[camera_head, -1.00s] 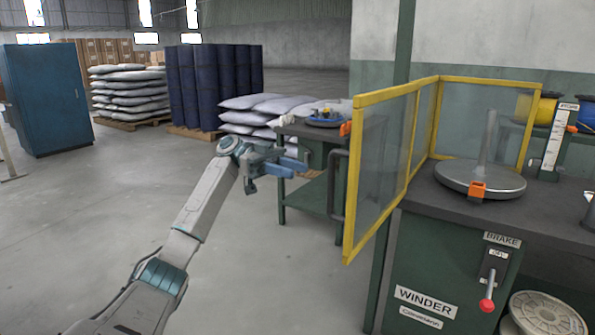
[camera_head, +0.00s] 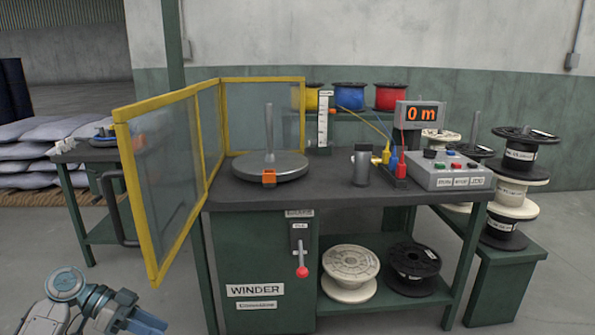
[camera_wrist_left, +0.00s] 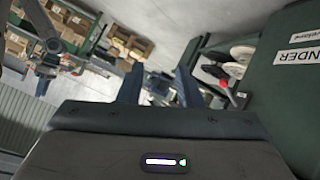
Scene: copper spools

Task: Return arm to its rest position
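My left arm enters the head view at the bottom left, with its gripper (camera_head: 142,320) low in front of the winder bench and partly cut off by the frame. In the left wrist view the two fingers of my left gripper (camera_wrist_left: 158,86) stand apart with nothing between them. What looks like my right arm, with its gripper (camera_wrist_left: 70,62), shows small at the upper left of the left wrist view; its fingers are too small to read.
The winder bench (camera_head: 345,194) carries a turntable (camera_head: 262,168) and control box (camera_head: 447,172). Its yellow-framed guard (camera_head: 160,270) stands swung open at the left, near my left arm. A side table (camera_head: 85,155) stands behind the guard. Floor at the lower left is clear.

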